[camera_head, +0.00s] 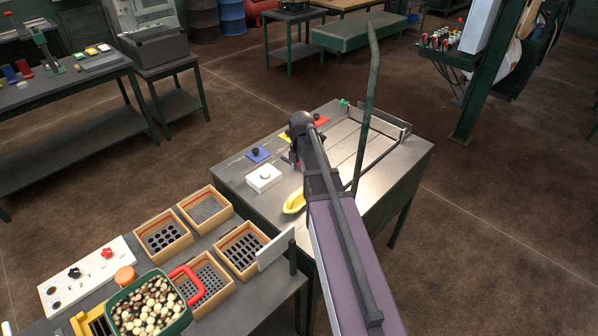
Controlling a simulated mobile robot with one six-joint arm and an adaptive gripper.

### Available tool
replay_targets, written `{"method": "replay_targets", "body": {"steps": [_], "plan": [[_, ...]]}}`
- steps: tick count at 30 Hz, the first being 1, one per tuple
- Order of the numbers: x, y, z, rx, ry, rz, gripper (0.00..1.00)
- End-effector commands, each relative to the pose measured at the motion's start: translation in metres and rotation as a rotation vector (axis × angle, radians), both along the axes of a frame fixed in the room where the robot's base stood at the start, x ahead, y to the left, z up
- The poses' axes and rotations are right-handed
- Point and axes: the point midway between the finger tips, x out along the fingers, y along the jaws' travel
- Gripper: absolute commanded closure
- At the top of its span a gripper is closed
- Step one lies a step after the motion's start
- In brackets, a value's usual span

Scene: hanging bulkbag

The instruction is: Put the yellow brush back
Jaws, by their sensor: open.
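A yellow oval object (293,202), perhaps the brush, lies near the front edge of the grey worktable (232,184). My arm hides its right side, and its bristles cannot be made out. My gripper (292,158) is over the middle of this table, beyond the yellow object and apart from it. It is mostly hidden behind my wrist; it is open and I see nothing held in it.
A white box with a round knob (263,177) and a blue square plate with a knob (258,155) stand left of my gripper. A tall green post (368,100) rises right of my arm. Wooden trays (163,238) and a green bin of balls (150,305) fill the nearer table.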

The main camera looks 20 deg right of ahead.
Motion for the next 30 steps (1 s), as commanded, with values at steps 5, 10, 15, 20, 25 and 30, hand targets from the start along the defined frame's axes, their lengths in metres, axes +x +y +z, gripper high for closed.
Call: {"method": "replay_targets", "body": {"steps": [5,10,15,20,25,30], "plan": [[-0.0001,0.0,0.0129,0.0,0.0,0.0,0.31],[-0.0001,0.0,0.016,0.0,0.0,0.0,0.31],[0.0,0.0001,0.016,0.0,0.0,0.0,0.31],[-0.0001,0.0002,0.0158,0.0,0.0,0.0,0.31],[-0.0001,0.0002,0.0158,0.0,0.0,0.0,0.31],[-0.0002,0.0006,0.0159,0.0,0.0,-0.001,0.31]]}}
